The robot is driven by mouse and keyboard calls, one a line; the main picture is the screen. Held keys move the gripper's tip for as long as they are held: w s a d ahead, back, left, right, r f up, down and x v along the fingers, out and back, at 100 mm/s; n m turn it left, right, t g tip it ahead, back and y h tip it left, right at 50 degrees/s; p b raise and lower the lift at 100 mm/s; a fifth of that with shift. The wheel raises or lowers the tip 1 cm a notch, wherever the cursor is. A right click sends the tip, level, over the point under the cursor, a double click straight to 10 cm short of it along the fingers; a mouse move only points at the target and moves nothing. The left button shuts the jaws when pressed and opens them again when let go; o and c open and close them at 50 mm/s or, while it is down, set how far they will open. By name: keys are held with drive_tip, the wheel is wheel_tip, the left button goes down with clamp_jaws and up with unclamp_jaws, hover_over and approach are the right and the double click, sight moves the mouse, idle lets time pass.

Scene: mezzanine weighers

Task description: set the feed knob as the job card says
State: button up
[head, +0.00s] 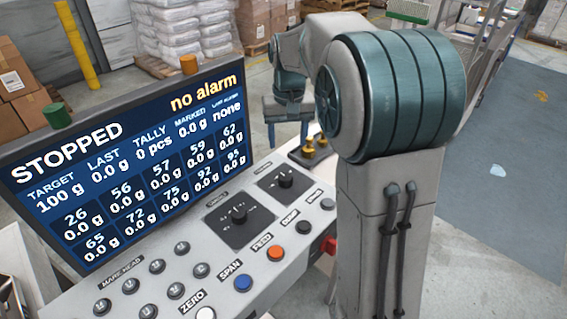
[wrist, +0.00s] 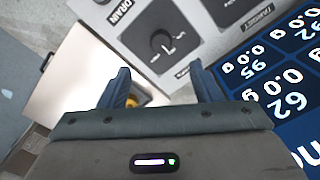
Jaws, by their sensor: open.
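My gripper (head: 287,143) is open and empty above the far right end of the control panel. Its two blue fingers also show in the wrist view (wrist: 157,80). Two black rotary knobs sit on dark square plates on the panel: a nearer knob (head: 239,214) and a farther knob (head: 285,180). In the wrist view one knob (wrist: 163,42) lies ahead of the fingertips, apart from them. The small print by the knobs is too small to read surely, so I cannot tell which is the feed knob. An orange push button (head: 275,253) is labelled FEED. I see no job card.
A screen (head: 130,160) reading STOPPED and no alarm stands along the panel's back. Several push buttons line the front, including a blue one (head: 243,283). Brass-coloured pieces (head: 315,147) stand past the panel's far end. A red part (head: 329,246) sticks out at its side.

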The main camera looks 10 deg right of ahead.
sight(285, 176)
drive_tip(key=f, duration=0.4)
drive_tip(key=w+f+p, duration=0.1)
drive_tip(key=f, duration=0.4)
drive_tip(key=f+p, duration=0.1)
drive_tip(key=f, duration=0.3)
drive_tip(key=shift+w+f, duration=0.25)
drive_tip(key=shift+f, duration=0.15)
drive_tip(key=c, duration=1)
